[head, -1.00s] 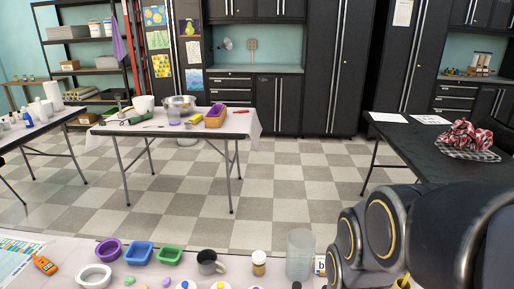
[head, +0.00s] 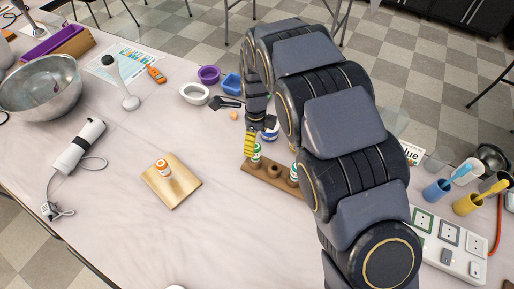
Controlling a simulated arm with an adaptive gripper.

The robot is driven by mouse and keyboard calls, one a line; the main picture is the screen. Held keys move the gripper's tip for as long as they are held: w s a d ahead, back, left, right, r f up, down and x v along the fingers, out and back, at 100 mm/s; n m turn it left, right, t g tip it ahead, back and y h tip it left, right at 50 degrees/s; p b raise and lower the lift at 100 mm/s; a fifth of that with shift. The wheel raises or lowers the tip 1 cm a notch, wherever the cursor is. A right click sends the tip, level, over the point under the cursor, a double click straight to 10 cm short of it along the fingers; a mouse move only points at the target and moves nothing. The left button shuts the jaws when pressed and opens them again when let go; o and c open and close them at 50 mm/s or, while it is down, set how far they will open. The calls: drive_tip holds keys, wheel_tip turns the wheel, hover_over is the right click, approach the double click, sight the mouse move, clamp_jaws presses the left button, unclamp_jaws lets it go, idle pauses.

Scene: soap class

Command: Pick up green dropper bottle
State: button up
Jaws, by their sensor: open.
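A small bottle with green on it (head: 256,156) stands at the left end of a brown wooden rack (head: 252,170). A second bottle with green (head: 294,173) stands near the rack's right end, partly hidden behind my arm. I cannot tell which is the dropper bottle. My gripper (head: 249,148), with a yellow finger showing, is open and points down right beside the left green bottle. I cannot tell whether it touches the bottle. The other finger is not clearly visible.
A bottle with an orange cap (head: 163,169) stands on a wooden board (head: 172,194). A blue-and-white container (head: 269,134) is behind the rack. A power strip (head: 446,243) and cups (head: 468,203) are at the right. The table front between board and rack is clear.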

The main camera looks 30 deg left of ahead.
sight(256, 154)
wheel_tip(256, 154, down, 8)
drive_tip(key=shift+a+r, duration=0.1)
drive_tip(key=shift+r, duration=0.15)
drive_tip(key=c, duration=1.1)
